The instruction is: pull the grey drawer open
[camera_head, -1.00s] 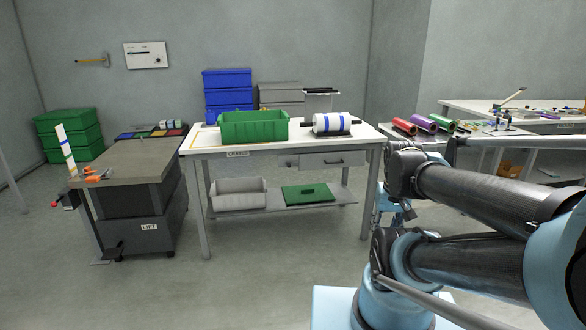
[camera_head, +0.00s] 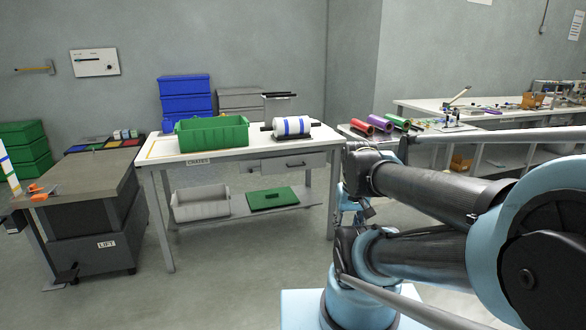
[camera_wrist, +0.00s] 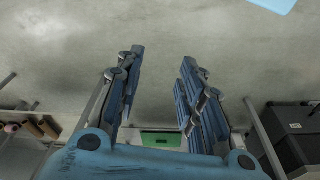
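The grey drawer (camera_head: 293,163) hangs under the right part of the white table's top (camera_head: 250,155). Its front has a dark bar handle and looks shut, about flush with the table edge. My gripper (camera_wrist: 162,57) shows in the wrist view with its two blue fingers apart and nothing between them. It is over the floor, well short of the table. In the head view the gripper is mostly hidden behind my arm links. The drawer and its handle cannot be made out in the wrist view.
On the table stand a green crate (camera_head: 212,133) and a white-blue film roll (camera_head: 291,126). The shelf below holds a grey bin (camera_head: 200,204) and green lid (camera_head: 273,198). A lift cart (camera_head: 95,234) stands left. Floor before the table is clear.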

